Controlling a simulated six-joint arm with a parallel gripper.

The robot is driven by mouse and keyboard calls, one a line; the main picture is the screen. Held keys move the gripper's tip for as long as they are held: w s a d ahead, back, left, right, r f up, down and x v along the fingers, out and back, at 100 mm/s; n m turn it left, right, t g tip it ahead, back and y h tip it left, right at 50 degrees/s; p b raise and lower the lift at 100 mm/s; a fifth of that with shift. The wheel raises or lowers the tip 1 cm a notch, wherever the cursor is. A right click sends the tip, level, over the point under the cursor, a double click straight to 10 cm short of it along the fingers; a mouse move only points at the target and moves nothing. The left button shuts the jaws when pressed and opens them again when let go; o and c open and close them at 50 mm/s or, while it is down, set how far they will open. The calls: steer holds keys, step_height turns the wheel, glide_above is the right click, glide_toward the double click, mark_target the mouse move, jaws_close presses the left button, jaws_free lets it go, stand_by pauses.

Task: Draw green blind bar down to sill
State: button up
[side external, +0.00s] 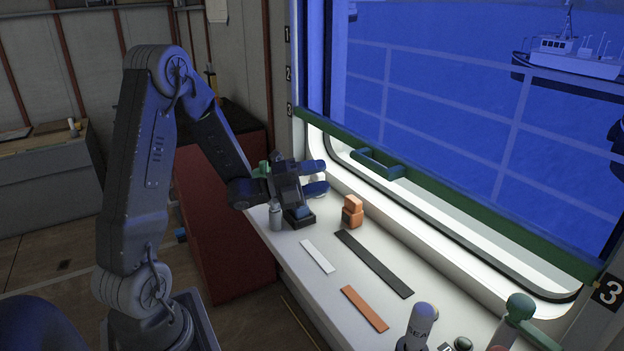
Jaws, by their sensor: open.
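The green blind bar (450,207) runs slantwise across the window at the lower edge of the blue see-through blind (440,110). Its left end is near the mark 3 on the frame; bare bright window shows below it. A green handle (377,164) sticks out from the bar toward the room. The white sill (330,285) lies below the bar. My gripper (320,177) is open, its two blue fingers pointing right toward the handle.
An orange block (352,212) stands on the sill near my gripper. A grey bottle (276,216) is beside it. White (317,256), dark (373,263) and orange (364,309) strips lie flat. A can (418,325) and a green-topped object (519,308) stand at the front right.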

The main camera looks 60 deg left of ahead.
mark_target(372, 165)
steer(key=x, duration=1.2)
steer(key=shift+w+d, duration=0.1)
steer(key=shift+w, duration=0.05)
jaws_close()
stand_by(0.4)
steer(key=shift+f, duration=5.95)
steer(key=shift+o, duration=1.2)
jaws_free()
